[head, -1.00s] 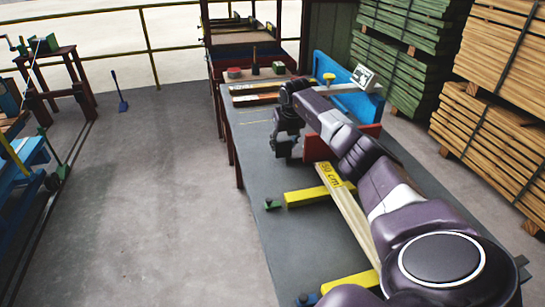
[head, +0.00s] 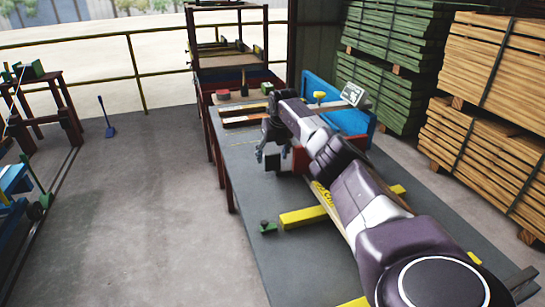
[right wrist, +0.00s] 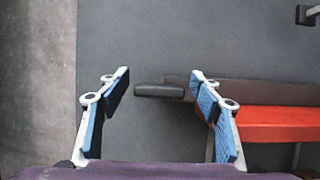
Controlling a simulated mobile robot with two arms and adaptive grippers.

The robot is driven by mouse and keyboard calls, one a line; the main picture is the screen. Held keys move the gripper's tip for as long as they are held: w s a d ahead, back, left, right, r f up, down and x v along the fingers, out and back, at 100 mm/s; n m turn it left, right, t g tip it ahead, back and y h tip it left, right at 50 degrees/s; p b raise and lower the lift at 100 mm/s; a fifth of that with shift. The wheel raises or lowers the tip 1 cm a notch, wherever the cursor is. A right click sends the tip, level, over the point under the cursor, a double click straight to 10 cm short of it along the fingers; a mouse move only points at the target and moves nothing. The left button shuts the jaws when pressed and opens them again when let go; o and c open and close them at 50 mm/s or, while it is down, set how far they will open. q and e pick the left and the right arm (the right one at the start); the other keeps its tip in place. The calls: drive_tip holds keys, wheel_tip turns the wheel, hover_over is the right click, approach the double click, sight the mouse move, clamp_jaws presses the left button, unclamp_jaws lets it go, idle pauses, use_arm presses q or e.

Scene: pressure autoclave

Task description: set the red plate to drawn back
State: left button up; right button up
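The red plate (head: 301,158) stands on the grey bench in the head view, mostly hidden behind my right arm. In the right wrist view it shows as a red bar (right wrist: 275,120) at the right, with a dark strip along its far side. A short dark handle (right wrist: 158,91) sticks out from the strip to the left. My right gripper (head: 271,158) is above the bench beside the plate's left end. In the right wrist view the gripper (right wrist: 160,78) is open, its blue-padded fingers on either side of the handle. Contact cannot be told. My left gripper is not in view.
A yellow bar (head: 303,216) with a green end lies on the bench nearer me. A blue panel (head: 345,108) and a small white sign (head: 354,94) stand behind the plate. Lumber stacks (head: 480,140) are at the right. Open floor (head: 130,200) lies left of the bench.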

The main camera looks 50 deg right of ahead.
drive_tip(key=shift+s, duration=0.1)
drive_tip(key=v, duration=1.1)
drive_tip(key=shift+r, duration=0.4)
drive_tip(key=shift+s+a, duration=0.1)
drive_tip(key=shift+a, duration=0.05)
